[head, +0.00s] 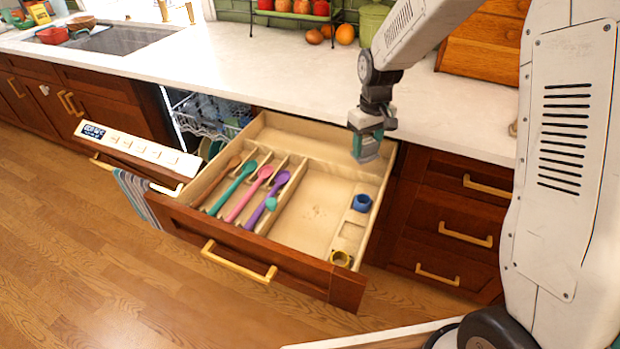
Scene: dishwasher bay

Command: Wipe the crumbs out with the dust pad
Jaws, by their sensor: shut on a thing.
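My gripper (371,122) is at the end of the arm, above the right back part of the open drawer (264,243). It is shut on a small grey-green block, which looks like the dust pad (366,149), and holds it with its lower face down. I cannot tell whether the pad touches the drawer floor; it appears raised above it. Faint brown crumbs (316,212) lie on the bare floor of the wide compartment, in front and to the left of the pad. The jaws themselves are small and partly hidden.
Left slots hold brown, teal, pink (248,196) and purple spoons; a small teal piece (271,204) lies by the purple one. The dishwasher (205,115) is partly open at left; the counter (290,75) overhangs behind.

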